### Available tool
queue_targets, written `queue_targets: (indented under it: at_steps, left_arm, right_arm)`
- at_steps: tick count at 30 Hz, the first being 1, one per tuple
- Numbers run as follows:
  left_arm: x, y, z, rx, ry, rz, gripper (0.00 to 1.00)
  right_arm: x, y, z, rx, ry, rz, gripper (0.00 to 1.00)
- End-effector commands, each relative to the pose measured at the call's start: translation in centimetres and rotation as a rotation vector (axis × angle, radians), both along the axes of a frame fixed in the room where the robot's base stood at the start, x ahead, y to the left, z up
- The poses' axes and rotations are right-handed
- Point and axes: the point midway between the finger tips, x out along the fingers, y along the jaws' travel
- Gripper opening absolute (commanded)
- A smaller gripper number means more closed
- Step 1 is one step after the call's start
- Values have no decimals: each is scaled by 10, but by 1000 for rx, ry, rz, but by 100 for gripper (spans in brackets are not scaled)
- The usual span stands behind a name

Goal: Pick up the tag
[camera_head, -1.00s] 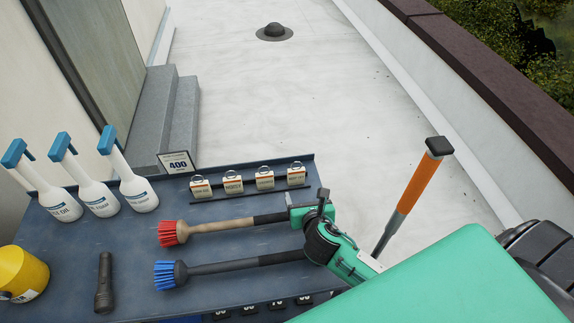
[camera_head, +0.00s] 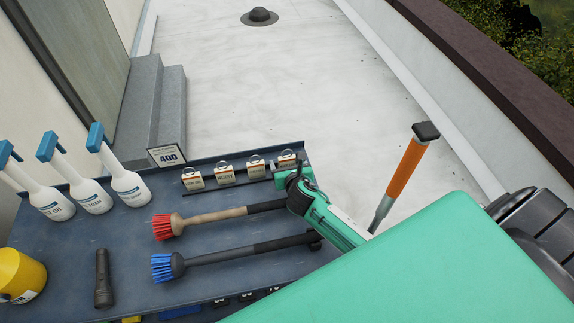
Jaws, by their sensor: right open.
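The leftmost tag (camera_head: 193,181) and the two middle tags (camera_head: 225,175) (camera_head: 256,168) are clear of my gripper. The rightmost tag (camera_head: 287,160) is right at the end of my right gripper (camera_head: 289,171), which partly covers its lower part. My right gripper is open; its fingers are small and partly hidden, so contact cannot be told. My left gripper is out of view.
A red brush (camera_head: 170,226) and a blue brush (camera_head: 172,266) lie in front of the tags. White spray bottles (camera_head: 90,196), a yellow container (camera_head: 20,275), a black flashlight (camera_head: 103,280) and a 400 sign (camera_head: 168,156) are at left. An orange-handled tool (camera_head: 405,170) stands at right.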

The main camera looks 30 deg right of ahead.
Motion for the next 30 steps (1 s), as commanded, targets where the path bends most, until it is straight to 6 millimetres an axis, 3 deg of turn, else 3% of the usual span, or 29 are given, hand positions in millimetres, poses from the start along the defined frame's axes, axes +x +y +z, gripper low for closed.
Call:
queue_targets:
  at_steps: [7, 17, 24, 30]
  left_arm:
    - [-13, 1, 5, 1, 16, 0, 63]
    - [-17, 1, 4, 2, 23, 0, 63]
    - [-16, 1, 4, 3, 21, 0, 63]
    - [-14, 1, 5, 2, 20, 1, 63]
  right_arm:
    - [25, -8, -11, 0, 0, 0, 76]
    - [30, -9, -14, -1, 0, 0, 76]
    - [29, -9, -14, -1, 0, 0, 31]
    - [29, -9, -14, -1, 0, 0, 28]
